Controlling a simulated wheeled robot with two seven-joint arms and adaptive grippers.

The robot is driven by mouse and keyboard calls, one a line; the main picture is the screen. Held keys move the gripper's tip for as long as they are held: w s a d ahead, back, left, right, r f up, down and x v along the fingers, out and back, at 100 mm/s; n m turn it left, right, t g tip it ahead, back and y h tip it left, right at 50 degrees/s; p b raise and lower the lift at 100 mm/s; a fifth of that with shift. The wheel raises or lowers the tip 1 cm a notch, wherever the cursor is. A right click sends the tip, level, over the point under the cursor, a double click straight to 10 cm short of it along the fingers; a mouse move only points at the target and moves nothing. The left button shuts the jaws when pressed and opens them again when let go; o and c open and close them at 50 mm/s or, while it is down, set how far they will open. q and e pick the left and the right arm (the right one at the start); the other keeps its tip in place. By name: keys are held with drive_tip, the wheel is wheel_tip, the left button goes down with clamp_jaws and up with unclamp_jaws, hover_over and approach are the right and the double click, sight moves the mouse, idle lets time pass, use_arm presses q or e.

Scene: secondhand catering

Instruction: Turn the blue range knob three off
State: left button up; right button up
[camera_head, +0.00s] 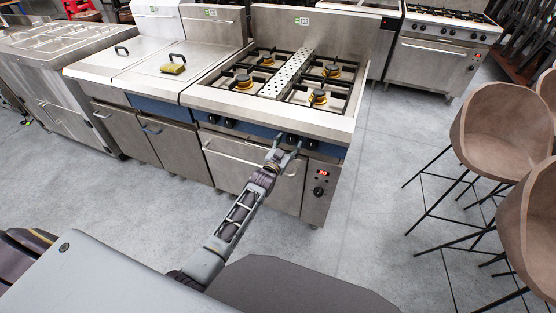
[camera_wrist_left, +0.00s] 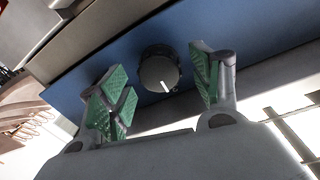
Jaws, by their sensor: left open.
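The blue front panel of the range (camera_head: 262,131) carries several black knobs. One knob, third from the left (camera_head: 291,139), is by my left gripper (camera_head: 287,146). The wrist view shows a dark round knob (camera_wrist_left: 158,70) on the blue panel, with a short white mark toward its lower right. My left gripper (camera_wrist_left: 160,80) is open, its green-padded fingers on either side of that knob with gaps to both. I cannot tell how far the fingertips are from the panel. My right gripper is not in view.
The range top has several burners (camera_head: 318,97). Two other knobs (camera_head: 221,121) sit left on the panel, and one (camera_head: 312,144) sits just right of the gripper. A control box with a red display (camera_head: 322,173) is below right. Brown stools (camera_head: 500,125) stand at right; grey floor lies between.

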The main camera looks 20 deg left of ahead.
use_arm(q)
drive_tip(key=s+a, duration=0.1)
drive_tip(key=s, duration=0.9)
idle(0.4)
drive_tip(key=shift+s, duration=0.1)
idle(0.5)
